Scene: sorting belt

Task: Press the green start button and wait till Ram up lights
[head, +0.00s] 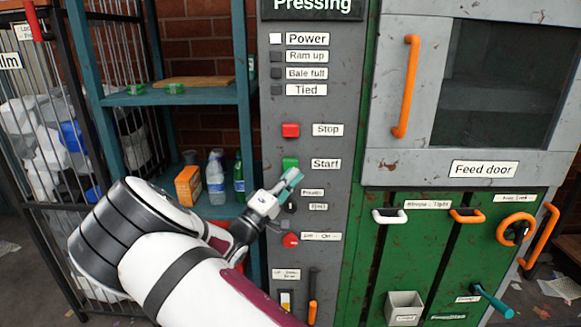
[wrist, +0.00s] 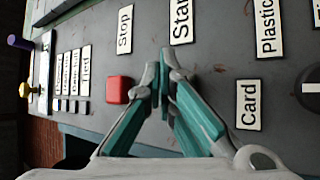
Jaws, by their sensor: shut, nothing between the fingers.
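The green start button (head: 290,163) is on the grey control panel, left of the "Start" label (head: 325,164). My gripper (head: 294,178) is shut and empty, its teal fingertips just below and in front of the button in the head view. In the wrist view my gripper (wrist: 163,62) points at the panel near the "Start" label (wrist: 181,20), and the green button is hidden behind the fingers. I cannot tell whether the fingertips touch it. The "Ram up" lamp (head: 276,57) is dark. The "Power" lamp (head: 276,38) above it is white and lit.
The red stop button (head: 290,130) is close above the start button and also shows in the wrist view (wrist: 118,90). A selector knob (head: 290,207) and another red button (head: 290,240) are below. The feed door (head: 480,90) is to the right; shelves (head: 200,97) stand left.

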